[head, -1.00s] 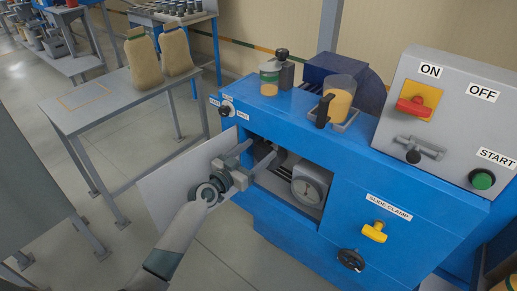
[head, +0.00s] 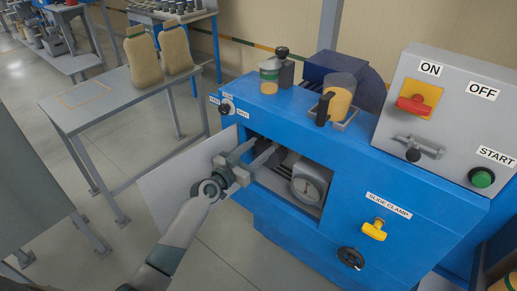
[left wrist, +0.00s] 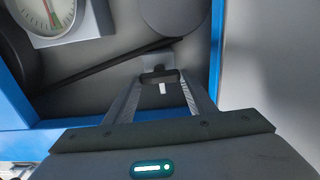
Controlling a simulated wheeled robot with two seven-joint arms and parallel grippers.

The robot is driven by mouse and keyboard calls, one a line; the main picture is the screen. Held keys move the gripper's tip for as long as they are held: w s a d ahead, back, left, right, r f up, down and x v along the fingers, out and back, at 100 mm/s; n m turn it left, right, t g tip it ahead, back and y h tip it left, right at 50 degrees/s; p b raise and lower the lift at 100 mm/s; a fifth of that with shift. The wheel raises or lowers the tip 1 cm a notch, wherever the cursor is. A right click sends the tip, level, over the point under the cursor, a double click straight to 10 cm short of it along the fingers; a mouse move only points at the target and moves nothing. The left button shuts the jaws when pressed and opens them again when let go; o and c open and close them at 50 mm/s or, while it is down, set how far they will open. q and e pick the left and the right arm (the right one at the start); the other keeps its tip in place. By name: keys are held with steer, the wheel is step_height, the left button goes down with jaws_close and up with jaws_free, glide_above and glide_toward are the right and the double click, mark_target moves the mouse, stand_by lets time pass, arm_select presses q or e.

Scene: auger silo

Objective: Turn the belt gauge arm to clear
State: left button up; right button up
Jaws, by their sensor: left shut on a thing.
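The blue machine (head: 285,210) has an open bay in its front, with a white dial gauge (head: 308,187) inside it. My left gripper (head: 263,151) reaches into the left part of this bay. In the left wrist view, the small dark grip of the belt gauge arm (left wrist: 160,77) lies between my fingertips (left wrist: 162,80), and the gripper is shut on it. A dark belt (left wrist: 105,66) runs behind it, and the dial (left wrist: 52,18) is at upper left. In the head view my fingers mostly hide the arm. My right gripper is not in view.
A light door panel (head: 180,185) stands open left of the bay. A yellow slide clamp handle (head: 374,230) and a black knob (head: 351,258) are on the front. A grey control box (head: 450,125) stands at right. A grey table (head: 110,100) is behind left.

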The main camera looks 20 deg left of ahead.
arm_select(q)
steer(key=shift+n, duration=0.3)
steer(key=n, duration=0.3)
steer(key=shift+n, duration=0.4)
steer(key=n, duration=0.4)
steer(key=shift+w+a+n, duration=0.1)
steer(key=shift+a+n, duration=0.05)
steer(key=shift+n, duration=0.15)
steer(key=n, duration=0.4)
steer(key=shift+f, duration=0.1)
steer(key=n, duration=0.4)
steer(key=shift+a+f+n+p, duration=0.1)
steer(key=shift+n+p, duration=0.2)
steer(key=o, duration=1)
steer(key=shift+o, duration=0.2)
